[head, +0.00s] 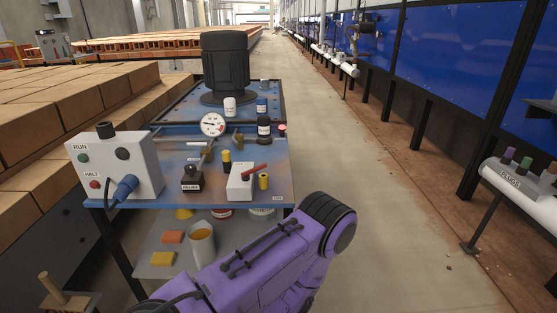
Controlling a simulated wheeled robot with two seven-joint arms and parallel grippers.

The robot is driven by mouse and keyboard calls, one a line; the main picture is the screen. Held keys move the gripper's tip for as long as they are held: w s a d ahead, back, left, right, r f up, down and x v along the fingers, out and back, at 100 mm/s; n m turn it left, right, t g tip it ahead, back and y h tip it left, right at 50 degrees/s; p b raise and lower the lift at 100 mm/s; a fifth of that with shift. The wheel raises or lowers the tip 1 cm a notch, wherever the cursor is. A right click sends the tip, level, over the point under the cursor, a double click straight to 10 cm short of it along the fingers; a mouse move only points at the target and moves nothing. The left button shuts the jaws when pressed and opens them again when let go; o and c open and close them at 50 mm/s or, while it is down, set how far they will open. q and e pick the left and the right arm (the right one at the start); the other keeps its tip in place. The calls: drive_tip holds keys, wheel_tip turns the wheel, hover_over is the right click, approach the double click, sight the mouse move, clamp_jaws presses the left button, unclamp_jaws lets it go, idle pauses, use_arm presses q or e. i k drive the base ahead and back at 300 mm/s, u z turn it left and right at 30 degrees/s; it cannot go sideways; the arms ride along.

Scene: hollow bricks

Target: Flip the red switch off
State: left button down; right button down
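A red switch lever (254,168) sits on top of a small white box (240,186) near the front right of the blue-topped bench (280,188). The lever slants upward to the right. Its on and off markings are too small to read. Neither of my grippers shows in the head view. One purple arm of mine (255,265) reaches in from the bottom, in front of the bench. It appears apart from the switch box.
A grey RUN/HALT control box (145,168) with a blue plug stands at the bench's left. A pressure gauge (213,125), a dark motor (226,68), bottles and a yellow-black item (227,162) surround the switch. A lower shelf holds a mug (202,245). The aisle to the right is clear.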

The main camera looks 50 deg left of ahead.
sight(245, 175)
drive_tip(key=k, duration=0.65)
drive_tip(key=u, duration=0.65)
drive_tip(key=i, duration=0.5)
drive_tip(key=u, duration=0.05)
